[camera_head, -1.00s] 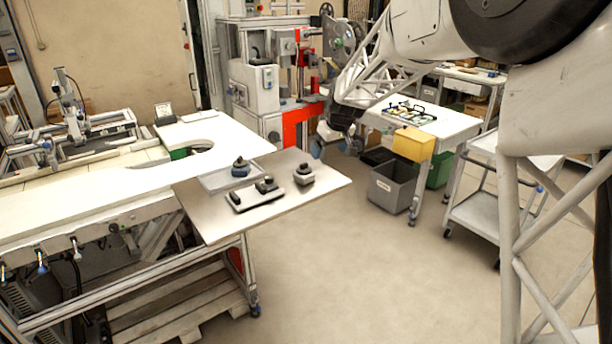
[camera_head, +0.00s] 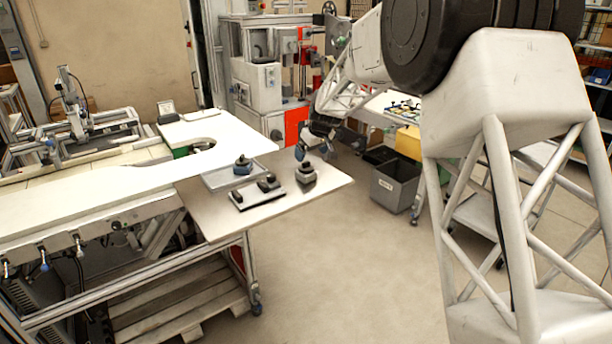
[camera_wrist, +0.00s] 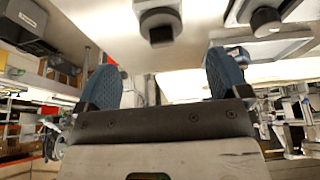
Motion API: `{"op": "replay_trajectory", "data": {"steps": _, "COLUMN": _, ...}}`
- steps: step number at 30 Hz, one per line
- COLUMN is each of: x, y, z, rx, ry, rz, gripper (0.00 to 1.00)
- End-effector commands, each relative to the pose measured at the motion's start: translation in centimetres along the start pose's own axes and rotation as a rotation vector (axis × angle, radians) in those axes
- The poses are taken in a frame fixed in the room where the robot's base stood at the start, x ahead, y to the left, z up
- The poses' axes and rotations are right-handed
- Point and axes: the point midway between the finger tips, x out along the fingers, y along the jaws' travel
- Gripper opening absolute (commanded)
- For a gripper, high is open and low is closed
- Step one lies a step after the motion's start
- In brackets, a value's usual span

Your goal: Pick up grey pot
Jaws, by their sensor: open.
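The grey pot (camera_head: 306,176), with a dark knob on top, stands upright on the pale table board near its right end. In the wrist view the grey pot (camera_wrist: 160,20) is at the top, centred ahead of the gap between the fingers. My gripper (camera_head: 311,151) is just behind and above it in the head view, with blue fingertips. In the wrist view my gripper (camera_wrist: 164,75) has its two blue ribbed fingers wide apart, with nothing between them. The fingers look apart from the pot.
The board (camera_head: 325,185) is bare right of the pot. Floor lies beyond its edge, with a grey bin (camera_head: 394,186).

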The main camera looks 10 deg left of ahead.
Motion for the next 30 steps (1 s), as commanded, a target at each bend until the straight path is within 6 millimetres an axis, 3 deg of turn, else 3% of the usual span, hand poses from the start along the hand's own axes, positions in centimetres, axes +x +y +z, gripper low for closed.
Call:
{"op": "replay_trajectory", "data": {"steps": 8, "x": 2.1, "y": 0.0, "z": 0.1, "rx": 0.000, "ry": -0.001, "rz": -0.001, "gripper": 0.94}}
{"op": "replay_trajectory", "data": {"steps": 23, "x": 2.8, "y": -0.1, "z": 0.1, "rx": 0.000, "ry": -0.001, "rz": -0.001, "gripper": 0.94}}
{"op": "replay_trajectory", "data": {"steps": 30, "x": 5.2, "y": -0.2, "z": 0.1, "rx": 0.000, "ry": -0.003, "rz": -0.002, "gripper": 0.94}}
